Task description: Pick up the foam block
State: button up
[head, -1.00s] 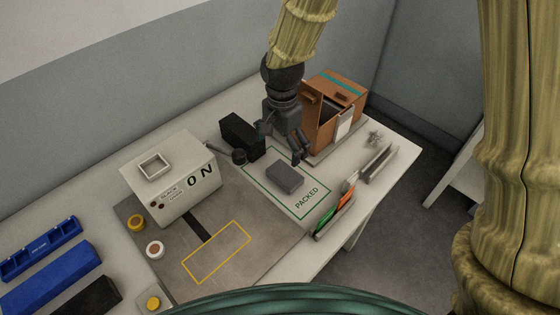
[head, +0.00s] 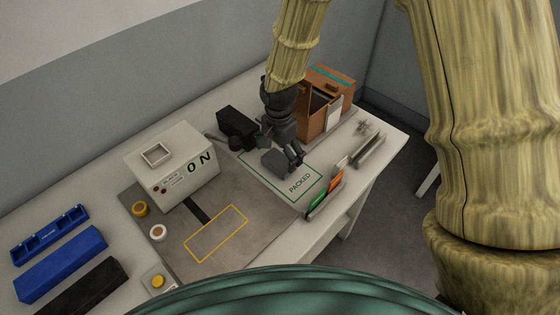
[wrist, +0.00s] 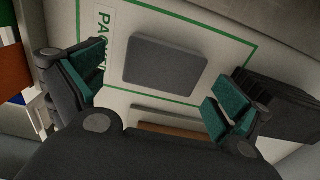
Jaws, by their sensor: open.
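The foam block is a dark grey flat rectangular block (wrist: 165,66) in the wrist view, lying inside the green-outlined PACKED area (wrist: 235,37). In the head view the block (head: 277,164) is partly hidden behind my gripper. My gripper (head: 288,160) is just above the block and looks open. In the wrist view its two green-padded fingers (wrist: 158,95) stand wide apart, with the block between and beyond them. The fingers do not appear to touch the block.
A black box (head: 236,127) stands close to the gripper's left. A brown carton (head: 325,105) is behind it to the right. A holder with green and orange cards (head: 325,193) stands at the table's right edge. A white ON box (head: 172,168) is at left.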

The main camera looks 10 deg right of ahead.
aim_at(279, 160)
jog(key=f, duration=0.1)
jog(key=w+f, duration=0.1)
jog(key=f, duration=0.1)
jog(key=shift+w+p, duration=0.1)
jog(key=shift+p, duration=0.2)
jog(key=shift+s+f, duration=0.1)
jog(key=shift+s, duration=0.2)
jog(key=shift+w+f, duration=0.15)
jog(key=shift+c, duration=0.8)
jog(key=c, duration=0.4)
jog(key=shift+c, duration=0.3)
